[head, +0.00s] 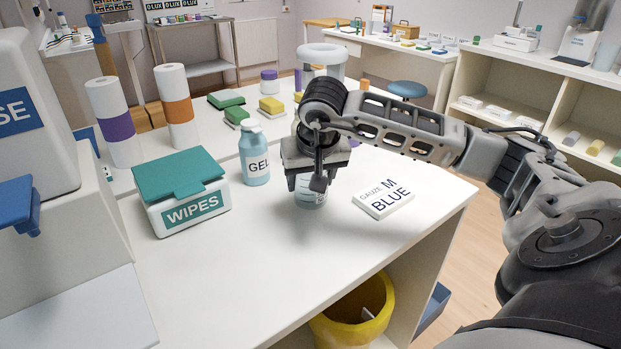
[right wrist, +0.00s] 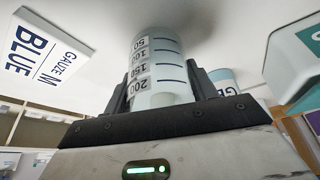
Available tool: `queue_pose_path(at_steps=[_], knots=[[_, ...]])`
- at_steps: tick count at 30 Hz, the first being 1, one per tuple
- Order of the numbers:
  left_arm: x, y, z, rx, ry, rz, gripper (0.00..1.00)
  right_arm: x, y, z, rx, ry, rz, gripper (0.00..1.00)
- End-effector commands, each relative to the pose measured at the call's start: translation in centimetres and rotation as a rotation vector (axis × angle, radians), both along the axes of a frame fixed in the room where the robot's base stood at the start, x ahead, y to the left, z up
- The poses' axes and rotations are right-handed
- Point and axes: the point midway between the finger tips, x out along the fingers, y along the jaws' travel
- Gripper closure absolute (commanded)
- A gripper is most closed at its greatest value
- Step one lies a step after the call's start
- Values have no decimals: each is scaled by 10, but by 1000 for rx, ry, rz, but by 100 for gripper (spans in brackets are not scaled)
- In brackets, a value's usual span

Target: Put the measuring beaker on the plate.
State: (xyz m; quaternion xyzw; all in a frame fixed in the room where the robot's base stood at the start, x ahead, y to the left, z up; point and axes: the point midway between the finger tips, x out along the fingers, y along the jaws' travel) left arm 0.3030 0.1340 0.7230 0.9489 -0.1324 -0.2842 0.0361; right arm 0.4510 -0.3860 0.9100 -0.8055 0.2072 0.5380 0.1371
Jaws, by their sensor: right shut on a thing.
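The measuring beaker (head: 310,198) is clear with dark graduation marks. In the head view its lower part shows beneath my right gripper (head: 314,182), over the white counter. In the right wrist view the beaker (right wrist: 160,62) stands between the two fingers of the right gripper (right wrist: 165,88), with the numbers 50 to 200 on its side. The gripper is shut on it. I cannot tell whether its base touches the counter. I cannot make out a plate in either view. My left gripper is not in view.
A wipes box (head: 184,190) and a gel bottle (head: 254,158) stand left of the beaker. A gauze box (head: 384,197) lies to its right. Sponges (head: 271,107) and paper rolls (head: 175,105) are farther back. A yellow bin (head: 352,318) stands below the counter.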

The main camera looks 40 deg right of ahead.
Motion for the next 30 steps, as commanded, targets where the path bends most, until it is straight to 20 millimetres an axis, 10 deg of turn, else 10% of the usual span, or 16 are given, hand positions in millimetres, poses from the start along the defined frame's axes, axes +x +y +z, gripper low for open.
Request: queue_pose_path(at_steps=[12, 13, 15, 30], knots=[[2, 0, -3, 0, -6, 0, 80, 0, 0, -7, 1, -2, -1, 66], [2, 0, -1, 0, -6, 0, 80, 0, 0, -6, 1, -2, -1, 38], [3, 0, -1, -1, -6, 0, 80, 0, 0, -6, 1, -1, -1, 21], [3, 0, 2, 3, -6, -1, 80, -6, 4, 19, 0, -6, 0, 21]])
